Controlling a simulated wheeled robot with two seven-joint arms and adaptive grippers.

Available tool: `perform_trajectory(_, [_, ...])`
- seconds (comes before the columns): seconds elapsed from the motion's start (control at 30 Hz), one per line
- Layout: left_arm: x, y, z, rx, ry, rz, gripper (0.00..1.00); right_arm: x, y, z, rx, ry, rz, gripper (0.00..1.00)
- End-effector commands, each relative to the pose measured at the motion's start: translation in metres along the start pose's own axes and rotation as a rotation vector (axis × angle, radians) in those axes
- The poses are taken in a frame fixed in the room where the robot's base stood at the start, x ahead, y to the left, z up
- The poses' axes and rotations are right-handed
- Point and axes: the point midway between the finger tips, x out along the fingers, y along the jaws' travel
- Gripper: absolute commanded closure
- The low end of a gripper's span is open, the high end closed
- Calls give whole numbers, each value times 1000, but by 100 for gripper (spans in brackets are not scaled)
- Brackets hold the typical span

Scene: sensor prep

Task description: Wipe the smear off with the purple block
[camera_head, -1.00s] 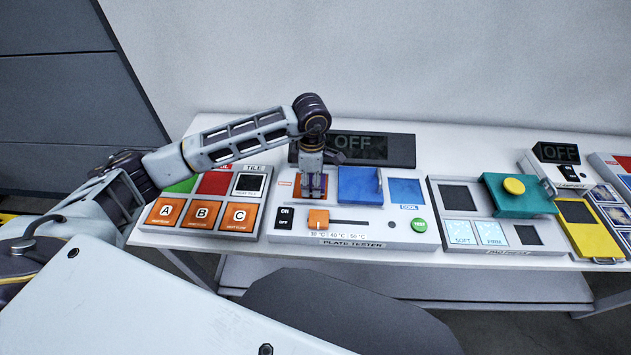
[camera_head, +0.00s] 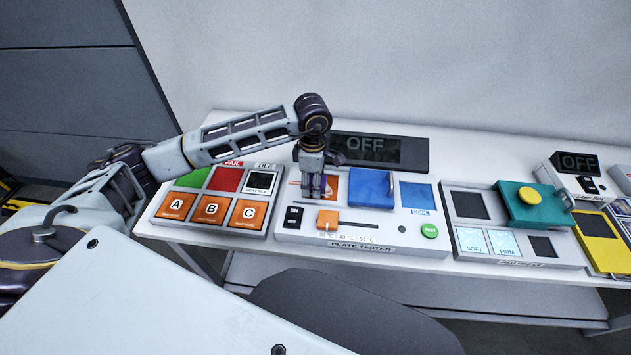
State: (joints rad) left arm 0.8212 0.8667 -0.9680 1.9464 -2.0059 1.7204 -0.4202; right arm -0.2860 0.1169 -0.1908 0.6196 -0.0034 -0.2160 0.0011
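My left gripper (camera_head: 313,196) points down at the left part of the plate tester (camera_head: 388,237). It covers part of the orange square (camera_head: 331,184) there. Its fingers are close together, and I cannot tell whether they are open, shut or holding something. I cannot make out a purple block or a smear in this view. My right gripper is not in view.
A panel with lettered orange tiles (camera_head: 211,210) lies left of the tester. A blue plate with a handle (camera_head: 370,188) lies right of the gripper. Further right is a teal press plate (camera_head: 512,207). A dark OFF display (camera_head: 390,152) stands behind. The table is crowded.

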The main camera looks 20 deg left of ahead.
Motion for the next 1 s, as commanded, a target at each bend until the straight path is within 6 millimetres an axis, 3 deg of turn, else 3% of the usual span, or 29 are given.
perform_trajectory(0.4, [5,-1,-26,-3,11,-4,89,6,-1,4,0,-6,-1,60])
perform_trajectory(1.0, [6,-1,-29,-6,17,-6,88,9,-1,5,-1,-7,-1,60])
